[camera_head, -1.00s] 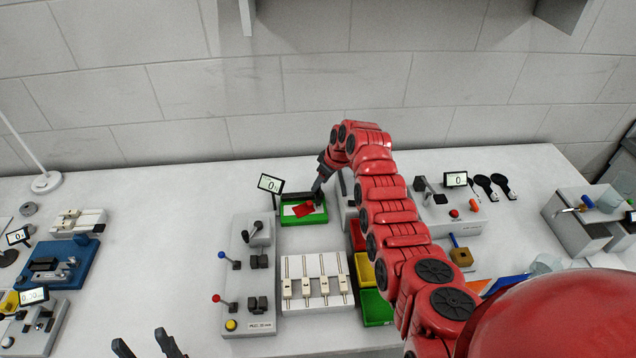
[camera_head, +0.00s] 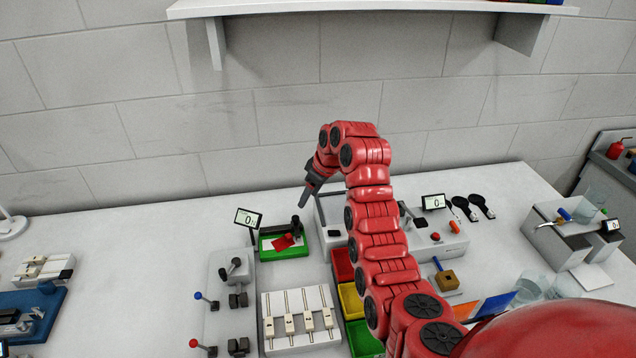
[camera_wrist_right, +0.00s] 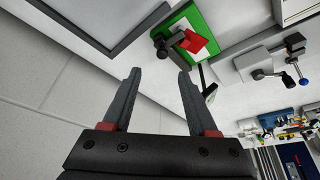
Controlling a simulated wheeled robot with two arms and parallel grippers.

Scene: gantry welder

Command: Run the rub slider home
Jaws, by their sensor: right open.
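A green-edged pad (camera_head: 285,252) stands near the back of the bench with a red patch (camera_head: 285,241) on it. A black upright handle piece (camera_head: 295,226), which looks like the rub slider, is at the pad's back right end. The pad (camera_wrist_right: 187,14), red patch (camera_wrist_right: 195,41) and black handle (camera_wrist_right: 164,46) also show in the right wrist view. My right gripper (camera_head: 307,196) is open and empty, raised above and slightly right of the handle, apart from it. In the wrist view its two fingers (camera_wrist_right: 157,76) are spread with nothing between them. My left gripper is out of view.
A small display (camera_head: 248,218) reading 0 stands behind the pad's left end. A lever panel (camera_head: 232,300) and a panel of several sliders (camera_head: 300,318) are in front. Red, yellow and green bins (camera_head: 352,301) stand to the right. A wall shelf (camera_head: 370,9) is above.

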